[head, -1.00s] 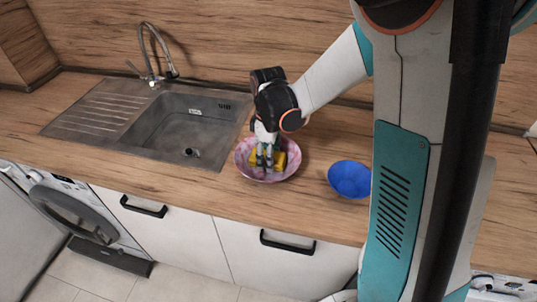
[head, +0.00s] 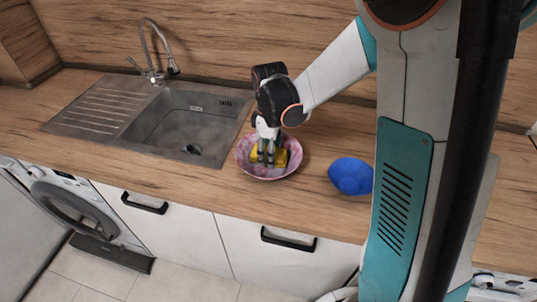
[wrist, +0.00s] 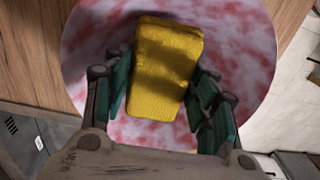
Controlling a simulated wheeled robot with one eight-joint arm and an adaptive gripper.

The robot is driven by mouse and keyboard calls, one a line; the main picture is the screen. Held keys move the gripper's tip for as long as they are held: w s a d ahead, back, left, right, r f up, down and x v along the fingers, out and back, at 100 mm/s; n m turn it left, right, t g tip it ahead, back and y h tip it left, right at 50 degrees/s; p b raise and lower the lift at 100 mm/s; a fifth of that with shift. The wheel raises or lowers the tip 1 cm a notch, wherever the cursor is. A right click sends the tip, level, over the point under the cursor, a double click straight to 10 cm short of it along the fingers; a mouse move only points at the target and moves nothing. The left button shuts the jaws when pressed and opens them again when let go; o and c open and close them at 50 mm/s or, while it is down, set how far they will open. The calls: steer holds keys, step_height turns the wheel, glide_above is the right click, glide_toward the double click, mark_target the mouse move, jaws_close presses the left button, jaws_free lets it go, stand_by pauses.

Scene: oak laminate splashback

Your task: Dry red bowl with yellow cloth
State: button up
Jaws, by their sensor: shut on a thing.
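A red and white marbled bowl (head: 243,152) stands upright on the wooden counter, right of the sink; its mottled inside fills much of the wrist view (wrist: 245,50). The yellow cloth (head: 282,156) is a thick, block-like piece inside the bowl. In the wrist view the yellow cloth (wrist: 165,65) lies between the green-padded fingers of my gripper (wrist: 163,75). My gripper (head: 266,158) points down into the bowl and is shut on the cloth. Whether the cloth's underside touches the bowl is hidden.
A blue object (head: 350,176) sits on the counter right of the bowl, close to my arm column. A sink (head: 185,125) with a tap (head: 152,75) lies to the left. The wooden splashback (head: 220,35) rises behind. The counter between bowl and front edge is narrow.

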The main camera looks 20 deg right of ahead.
stand_by(0.4)
steer(key=shift+s+a+f, duration=0.15)
steer(key=shift+s+a, duration=0.35)
steer(key=shift+s, duration=0.3)
steer(key=shift+w, duration=0.1)
steer(key=shift+w+d, duration=0.6)
steer(key=shift+w, duration=0.15)
steer(key=shift+s+a, duration=0.1)
steer(key=shift+s+a+b, duration=0.3)
steer(key=shift+s+a, duration=0.2)
steer(key=shift+s, duration=0.25)
